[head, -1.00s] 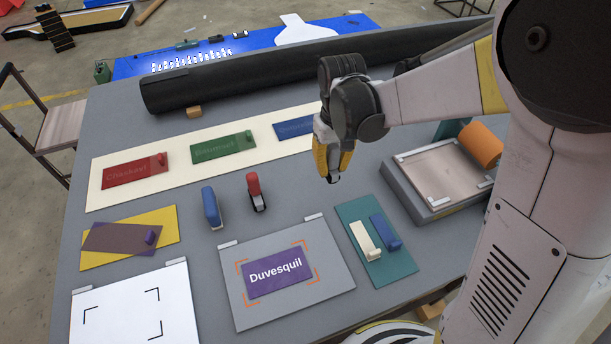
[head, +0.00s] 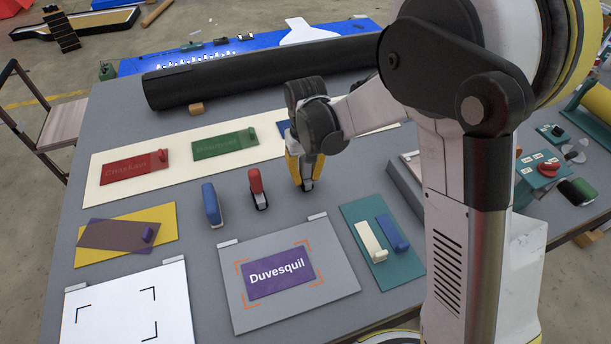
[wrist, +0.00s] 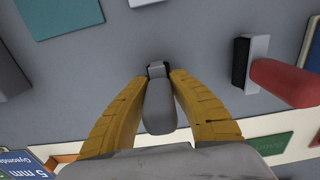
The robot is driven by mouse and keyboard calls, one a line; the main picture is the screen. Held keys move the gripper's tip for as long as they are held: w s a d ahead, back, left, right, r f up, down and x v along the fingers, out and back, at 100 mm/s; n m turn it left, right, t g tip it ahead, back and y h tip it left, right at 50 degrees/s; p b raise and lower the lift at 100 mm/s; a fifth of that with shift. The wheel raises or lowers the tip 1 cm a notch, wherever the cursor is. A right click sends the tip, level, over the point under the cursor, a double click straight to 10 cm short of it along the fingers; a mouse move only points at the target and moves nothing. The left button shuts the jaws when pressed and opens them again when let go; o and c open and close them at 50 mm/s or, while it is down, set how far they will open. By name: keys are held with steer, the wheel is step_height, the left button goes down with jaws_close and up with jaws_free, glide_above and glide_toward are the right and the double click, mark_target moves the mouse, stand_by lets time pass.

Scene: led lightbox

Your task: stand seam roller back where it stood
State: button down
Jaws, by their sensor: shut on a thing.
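My gripper (head: 304,184) points down at the table, right of the red-handled tool. In the wrist view, its yellow fingers are shut on the seam roller (wrist: 159,106), a small tool with a rounded grey handle and a dark and grey head. The roller looks roughly upright, with its head low and close to the table; I cannot tell whether it touches. In the head view the fingers mostly hide it. A red-handled tool (head: 257,188) stands to the left, and it also shows in the wrist view (wrist: 287,82). A blue-handled tool (head: 211,205) stands farther left.
A grey board (head: 238,316) with the purple Duvesquil panel lies in front. A teal mat (head: 407,273) with cream and blue blocks lies front right. A cream strip (head: 180,151) with coloured panels and a black roll (head: 250,79) lie behind. Bare grey table surrounds the gripper.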

steer(key=shift+f, duration=0.15)
steer(key=c, duration=1.6)
jaws_free()
steer(key=shift+f, duration=0.1)
steer(key=o, duration=0.3)
steer(key=shift+o, duration=0.2)
